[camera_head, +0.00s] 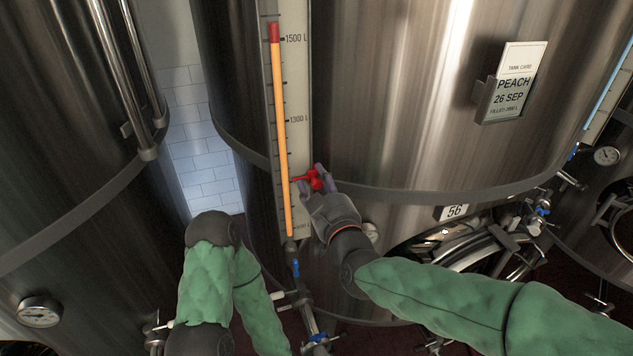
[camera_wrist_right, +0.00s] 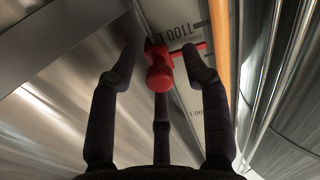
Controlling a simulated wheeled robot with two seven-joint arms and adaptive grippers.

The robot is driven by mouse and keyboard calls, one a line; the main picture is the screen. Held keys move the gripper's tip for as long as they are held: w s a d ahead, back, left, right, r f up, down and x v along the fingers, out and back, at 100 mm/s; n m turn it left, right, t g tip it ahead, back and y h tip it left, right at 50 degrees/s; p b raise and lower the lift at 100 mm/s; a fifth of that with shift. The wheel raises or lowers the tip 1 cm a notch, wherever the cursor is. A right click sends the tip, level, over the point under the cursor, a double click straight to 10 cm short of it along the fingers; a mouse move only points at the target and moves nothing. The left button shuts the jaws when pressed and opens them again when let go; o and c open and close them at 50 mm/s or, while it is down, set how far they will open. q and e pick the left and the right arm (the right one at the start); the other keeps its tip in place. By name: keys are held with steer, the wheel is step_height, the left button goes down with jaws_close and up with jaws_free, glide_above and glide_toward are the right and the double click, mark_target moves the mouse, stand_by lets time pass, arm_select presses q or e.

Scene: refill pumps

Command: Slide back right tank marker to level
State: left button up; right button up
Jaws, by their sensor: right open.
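The red marker (camera_head: 314,180) sits low on the gauge scale beside the tube, with its pointer reaching left to the tube. In the right wrist view the marker's red knob (camera_wrist_right: 160,76) lies between the spread fingers, near the 1100 L mark. My right gripper (camera_head: 318,184) is open around the marker; whether a finger touches it I cannot tell. The orange level tube (camera_head: 280,110) is filled up to about the 1500 L mark, where a red section (camera_head: 274,33) tops it. My left arm shows at the bottom, but its gripper is not in view.
The scale strip (camera_head: 297,80) runs up the steel tank's (camera_head: 400,90) front. A PEACH tank card (camera_head: 515,80) sticks out to the right. Valves and pipes (camera_head: 318,338) lie below. Another tank (camera_head: 60,120) stands left. The strip above the marker is clear.

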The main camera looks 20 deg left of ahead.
mark_target(310, 39)
steer(key=shift+w+a, duration=0.15)
steer(key=shift+w, duration=0.1)
jaws_close()
steer(key=shift+r, duration=0.1)
step_height(310, 39, up, 28)
steer(key=p, duration=1.9)
steer(key=shift+p, duration=0.4)
